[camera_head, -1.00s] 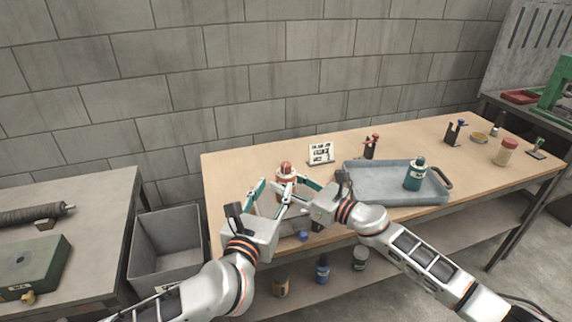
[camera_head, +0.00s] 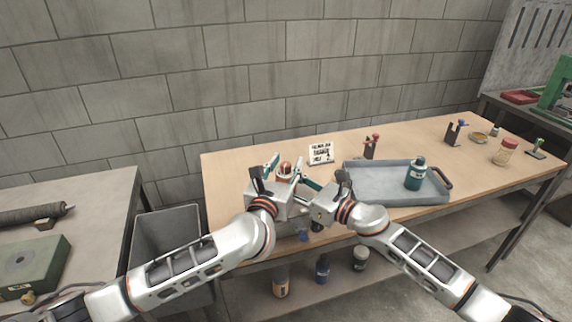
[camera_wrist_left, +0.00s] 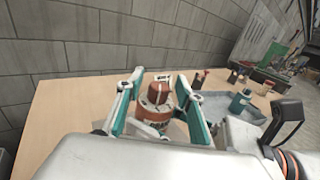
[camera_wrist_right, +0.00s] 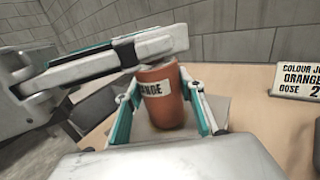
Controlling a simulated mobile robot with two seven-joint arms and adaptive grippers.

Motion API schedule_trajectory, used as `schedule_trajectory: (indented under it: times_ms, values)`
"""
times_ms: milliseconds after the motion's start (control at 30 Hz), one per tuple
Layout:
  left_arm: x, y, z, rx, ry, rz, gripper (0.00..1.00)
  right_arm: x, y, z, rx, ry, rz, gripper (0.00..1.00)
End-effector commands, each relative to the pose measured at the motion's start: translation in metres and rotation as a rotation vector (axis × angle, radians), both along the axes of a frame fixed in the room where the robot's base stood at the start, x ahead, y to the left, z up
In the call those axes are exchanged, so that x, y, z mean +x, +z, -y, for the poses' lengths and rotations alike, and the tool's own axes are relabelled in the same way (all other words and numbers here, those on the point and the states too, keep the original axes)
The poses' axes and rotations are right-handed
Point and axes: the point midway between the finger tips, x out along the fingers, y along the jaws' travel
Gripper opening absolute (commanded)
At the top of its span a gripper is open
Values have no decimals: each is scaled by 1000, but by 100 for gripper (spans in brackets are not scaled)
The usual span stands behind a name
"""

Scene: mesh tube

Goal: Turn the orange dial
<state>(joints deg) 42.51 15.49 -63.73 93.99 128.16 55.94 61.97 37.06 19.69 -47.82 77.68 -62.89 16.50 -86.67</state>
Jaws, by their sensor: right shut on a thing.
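An orange bottle with an "ANGE" label (camera_wrist_right: 165,98) stands upright on the table, with a ribbed orange dial on top (camera_wrist_left: 158,96); the dial also shows in the head view (camera_head: 285,168). My right gripper (camera_wrist_right: 163,110) is shut on the bottle's body, a finger on each side. My left gripper (camera_wrist_left: 160,95) is open, its fingers on either side of the dial with gaps visible. In the right wrist view, a left finger (camera_wrist_right: 160,45) crosses over the bottle's top and hides the dial. The bottle's lower part is hidden in the head view.
A sign reading "ORANGE" and "DOSE 2" (camera_wrist_right: 299,80) stands behind, right of the bottle. A grey-blue tray (camera_head: 385,185) with a teal bottle (camera_head: 415,173) lies to the right. A grey bin (camera_head: 165,235) stands left of the table (camera_head: 235,165). Several small bottles sit below.

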Motion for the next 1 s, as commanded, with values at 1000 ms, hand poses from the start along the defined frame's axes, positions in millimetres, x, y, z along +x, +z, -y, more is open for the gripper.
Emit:
schedule_trajectory:
  times_ms: [1000]
  values:
    - [0, 1, 0, -1, 276, 2, 0, -1, 0, -1, 1, 2, -1, 14]
